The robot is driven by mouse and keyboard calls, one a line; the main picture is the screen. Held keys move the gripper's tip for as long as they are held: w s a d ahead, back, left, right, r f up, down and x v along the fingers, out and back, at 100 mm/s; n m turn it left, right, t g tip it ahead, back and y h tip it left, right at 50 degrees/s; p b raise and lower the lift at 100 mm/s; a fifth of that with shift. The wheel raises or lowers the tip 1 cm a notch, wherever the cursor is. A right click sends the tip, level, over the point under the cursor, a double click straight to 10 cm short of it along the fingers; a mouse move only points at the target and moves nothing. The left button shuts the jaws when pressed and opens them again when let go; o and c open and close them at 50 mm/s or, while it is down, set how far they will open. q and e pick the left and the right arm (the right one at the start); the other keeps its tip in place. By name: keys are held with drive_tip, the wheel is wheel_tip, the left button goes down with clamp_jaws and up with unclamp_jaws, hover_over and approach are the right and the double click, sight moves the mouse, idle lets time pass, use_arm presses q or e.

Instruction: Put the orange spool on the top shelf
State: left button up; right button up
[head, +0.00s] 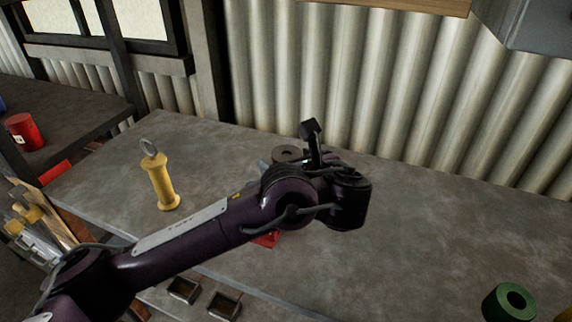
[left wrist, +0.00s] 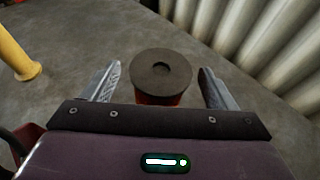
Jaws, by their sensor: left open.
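The spool (head: 287,153) stands on the grey workbench behind my left arm, and only its dark grey-brown top shows in the head view. In the left wrist view the spool (left wrist: 160,73) stands upright between the two fingers, with a dark round top and an orange-red side. My left gripper (left wrist: 157,84) is open, one finger on each side of the spool, with visible gaps. In the head view my arm mostly hides this gripper. A wooden board (head: 400,5) at the top edge may be the shelf; its upper surface is not seen. My right gripper is not in view.
A yellow handle with a ring (head: 162,180) stands left on the workbench (head: 420,240). A green roll (head: 508,302) lies at the lower right. A red object (head: 267,238) is partly under my arm. A grey box-like thing (head: 530,25) hangs upper right. The bench's right middle is clear.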

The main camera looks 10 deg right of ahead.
use_arm(q)
drive_tip(key=shift+r+p+x, duration=0.2)
drive_tip(key=shift+p+x, duration=0.2)
drive_tip(key=shift+x, duration=0.65)
drive_tip(key=shift+w+a+f, duration=0.1)
drive_tip(key=shift+w+f, duration=0.2)
drive_tip(key=shift+w, duration=0.1)
drive_tip(key=c, duration=1.1)
drive_tip(key=shift+c, duration=0.4)
drive_tip(key=shift+w+r, duration=0.1)
drive_tip(key=shift+r, duration=0.05)
